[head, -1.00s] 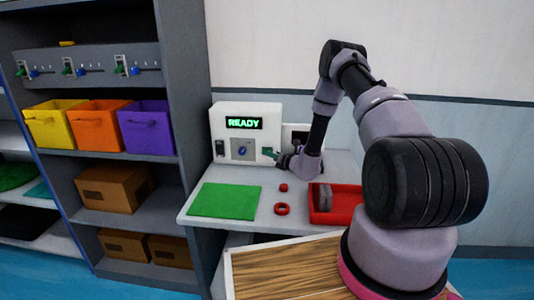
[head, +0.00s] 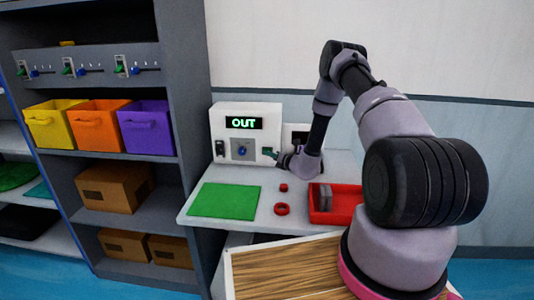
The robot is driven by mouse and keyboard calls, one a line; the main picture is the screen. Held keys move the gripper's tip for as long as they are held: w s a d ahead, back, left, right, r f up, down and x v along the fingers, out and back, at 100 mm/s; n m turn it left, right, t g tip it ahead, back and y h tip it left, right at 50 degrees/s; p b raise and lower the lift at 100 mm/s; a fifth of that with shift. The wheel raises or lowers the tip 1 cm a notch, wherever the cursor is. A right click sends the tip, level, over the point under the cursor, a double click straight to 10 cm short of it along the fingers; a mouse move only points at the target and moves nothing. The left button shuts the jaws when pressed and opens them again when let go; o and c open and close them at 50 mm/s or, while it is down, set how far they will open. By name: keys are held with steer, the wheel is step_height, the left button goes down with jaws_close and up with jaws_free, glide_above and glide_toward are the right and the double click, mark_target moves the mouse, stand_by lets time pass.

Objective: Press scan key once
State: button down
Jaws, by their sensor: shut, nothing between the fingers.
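A white machine (head: 224,152) stands at the back of the white bench. Its display (head: 243,123) reads "OUT" in green letters. Below the display are a dark switch (head: 220,148) on the left and a grey panel with a blue knob (head: 242,150) in the middle. A small green and dark part shows at the right of its front, by my gripper (head: 275,154). My gripper is shut and reaches from the right to this spot. Its tips seem to touch or nearly touch the front there. I cannot tell which key is the scan key; my gripper may hide it.
A green mat (head: 224,200) lies on the bench (head: 247,216). A small red piece (head: 283,188), a red ring (head: 281,209) and a red tray (head: 347,204) with a grey object lie to its right. A shelf (head: 184,95) with bins and boxes stands on the left.

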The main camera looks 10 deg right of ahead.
steer(key=shift+s+a, duration=0.15)
steer(key=shift+s, duration=0.45)
steer(key=shift+s+a, duration=0.25)
steer(key=shift+s, duration=0.55)
steer(key=shift+s+a, duration=0.3)
steer(key=shift+s, duration=0.45)
steer(key=shift+s+a, duration=0.25)
steer(key=shift+s, duration=0.55)
